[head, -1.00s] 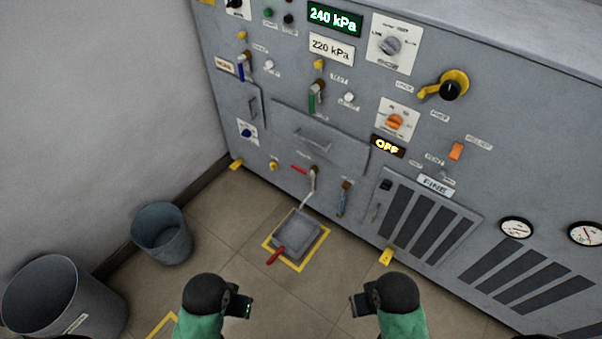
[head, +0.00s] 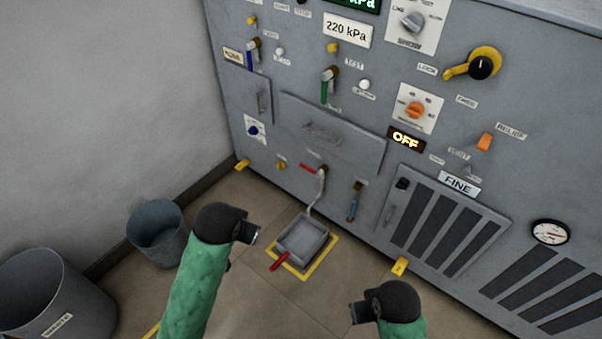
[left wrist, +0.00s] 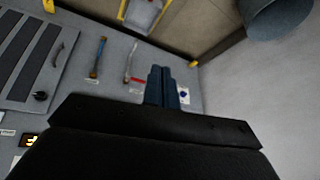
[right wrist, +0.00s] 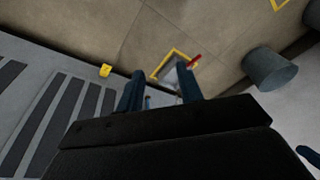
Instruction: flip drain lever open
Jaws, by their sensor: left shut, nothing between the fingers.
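The red drain lever (head: 311,168) sits low on the grey panel, pointing left from the top of a metal spout (head: 319,188). The spout bends down to a grey tray (head: 289,250) with a red handle, on the floor. My left gripper (head: 252,234) is shut and empty, in front of the panel, left of the tray and apart from the lever. In the left wrist view the lever (left wrist: 138,79) shows just left of the shut fingers (left wrist: 162,85). My right gripper (head: 356,313) is open and empty, low at the front; its fingers (right wrist: 160,90) stand apart.
A blue-handled valve (head: 354,203) hangs right of the spout. A drawer front (head: 330,134) with a handle is above the lever. Two grey bins (head: 157,232) stand at the left by the wall. The floor around the tray, inside a yellow outline, is clear.

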